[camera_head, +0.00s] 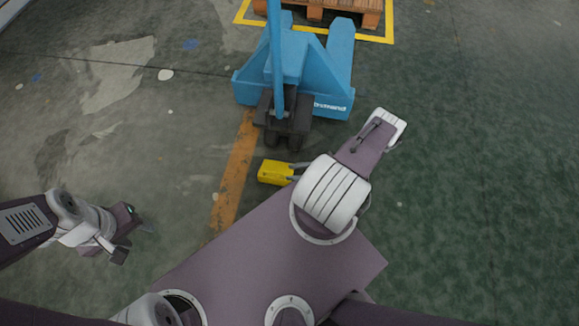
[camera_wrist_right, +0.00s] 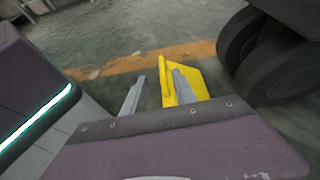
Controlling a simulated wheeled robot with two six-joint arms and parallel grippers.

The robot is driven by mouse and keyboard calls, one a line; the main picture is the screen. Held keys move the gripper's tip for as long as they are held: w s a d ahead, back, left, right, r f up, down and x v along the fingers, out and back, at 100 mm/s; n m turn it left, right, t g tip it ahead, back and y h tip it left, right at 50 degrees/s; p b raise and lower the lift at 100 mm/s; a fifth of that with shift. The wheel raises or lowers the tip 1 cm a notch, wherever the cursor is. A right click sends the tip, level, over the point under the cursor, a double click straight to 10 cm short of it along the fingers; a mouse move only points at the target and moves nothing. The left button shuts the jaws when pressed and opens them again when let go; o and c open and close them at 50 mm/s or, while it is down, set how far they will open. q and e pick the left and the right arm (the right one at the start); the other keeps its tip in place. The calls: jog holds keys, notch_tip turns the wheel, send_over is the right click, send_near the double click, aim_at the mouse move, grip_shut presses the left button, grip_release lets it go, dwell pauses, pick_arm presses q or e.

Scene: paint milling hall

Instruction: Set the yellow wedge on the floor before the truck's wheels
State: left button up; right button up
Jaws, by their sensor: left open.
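The yellow wedge (camera_head: 274,172) appears to rest on the floor just in front of the blue pallet truck (camera_head: 290,62), slightly left of its dark wheels (camera_head: 287,130). My right gripper (camera_wrist_right: 155,88) is open. Its right finger overlaps the wedge in the picture; its left finger stands clear of it. Whether the right finger touches it I cannot tell. My left gripper (camera_head: 132,241) is open and empty at lower left, away from the wedge.
A worn orange floor line (camera_head: 236,166) runs beside the wedge. A wooden pallet (camera_head: 330,12) stands behind the truck inside a yellow marked outline (camera_head: 392,30). The green floor at right and the grey floor at left are clear.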

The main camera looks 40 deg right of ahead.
jog(key=a+r+n+g+h, duration=0.3)
jog(key=a+r+n, duration=0.1)
jog(key=r+n, duration=0.5)
jog(key=a+r+n+g+h, duration=0.2)
jog(key=a+r+n+h, duration=0.1)
jog(key=r+n, duration=0.6)
jog(key=a+r+n+g+h, duration=0.3)
jog(key=a+r+n, duration=0.2)
jog(key=r+n, duration=0.4)
notch_tip(320, 180, up, 4)
jog(key=shift+r+g, duration=0.1)
jog(key=shift+g, duration=0.2)
notch_tip(320, 180, up, 47)
jog(key=p, duration=4.7)
jog(key=shift+r, duration=0.15)
